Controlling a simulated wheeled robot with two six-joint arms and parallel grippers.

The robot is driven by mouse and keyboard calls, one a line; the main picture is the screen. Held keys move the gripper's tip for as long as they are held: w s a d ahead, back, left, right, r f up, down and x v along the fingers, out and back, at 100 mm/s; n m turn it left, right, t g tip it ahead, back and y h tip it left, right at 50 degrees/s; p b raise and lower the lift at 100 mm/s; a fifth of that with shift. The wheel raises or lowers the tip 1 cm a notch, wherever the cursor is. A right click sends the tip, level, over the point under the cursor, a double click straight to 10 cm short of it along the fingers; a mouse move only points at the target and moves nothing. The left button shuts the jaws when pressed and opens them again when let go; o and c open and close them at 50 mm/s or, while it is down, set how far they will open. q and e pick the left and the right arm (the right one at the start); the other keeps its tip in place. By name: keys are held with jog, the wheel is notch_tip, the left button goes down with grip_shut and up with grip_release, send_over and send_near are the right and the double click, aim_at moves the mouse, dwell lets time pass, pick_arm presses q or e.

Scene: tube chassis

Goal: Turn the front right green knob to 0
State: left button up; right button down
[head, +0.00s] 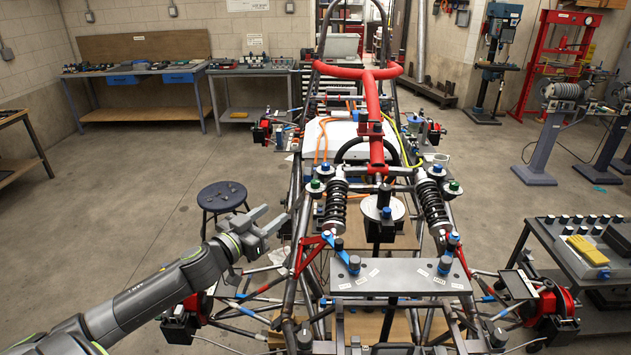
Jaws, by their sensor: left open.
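A small green knob (454,186) sits at the top of the right front coil-over shock (434,207) on the tube chassis. Another green knob (316,185) sits by the top of the left front shock (334,207). Their settings are too small to read. My left gripper (274,218) is open and empty, to the left of the chassis and the left shock, apart from both knobs. My right gripper is not in view.
A grey plate (400,277) with labels and blue knobs spans the chassis front. Red suspension arms and tubes lie near my left arm. A round stool (222,196) stands left of the chassis, and a tool cart (547,237) stands at the right. The floor at left is largely clear.

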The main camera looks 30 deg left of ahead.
aim_at(313, 184)
pick_arm(q)
jog(key=w, duration=1.4)
jog(key=shift+w+d, duration=0.2)
jog(key=shift+d, duration=0.1)
jog(key=shift+w+p, duration=0.3)
jog(key=shift+w, duration=0.95)
